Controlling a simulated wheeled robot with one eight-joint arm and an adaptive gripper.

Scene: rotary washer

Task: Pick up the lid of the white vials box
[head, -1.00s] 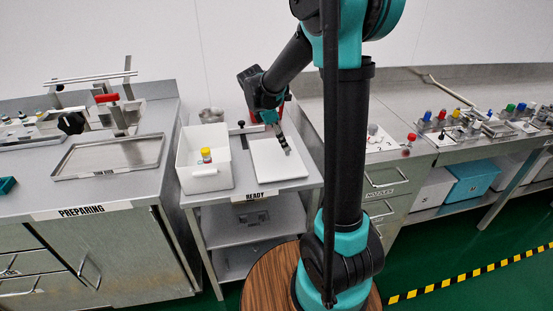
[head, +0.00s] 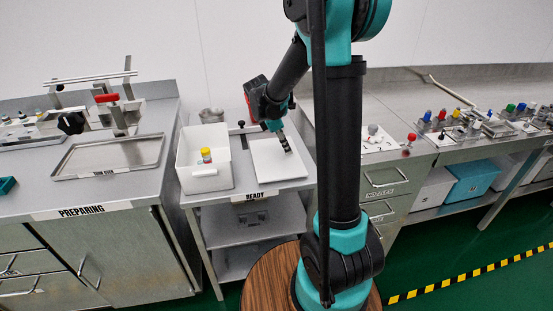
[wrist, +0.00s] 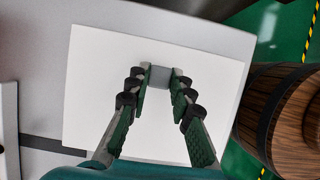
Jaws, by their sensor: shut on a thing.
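The lid of the white vials box is a flat white square (head: 268,168) lying on the table marked READY. In the wrist view the lid (wrist: 95,85) fills most of the picture, with a small grey handle (wrist: 166,76) near its middle. My gripper (head: 286,148) reaches down to the lid from above. In the wrist view its fingers (wrist: 163,83) are closed on both sides of the handle. The lid appears to rest flat on the table. The open white vials box (head: 205,183) stands just left of the lid, with a yellow-capped vial (head: 206,155) inside.
The PREPARING bench (head: 140,187) with a metal tray (head: 122,158) stands at left. A workbench with colored-knob fittings (head: 440,118) is at right. A round metal container (head: 211,115) stands behind the box. A round wooden stand (wrist: 285,120) is close to the lid's table.

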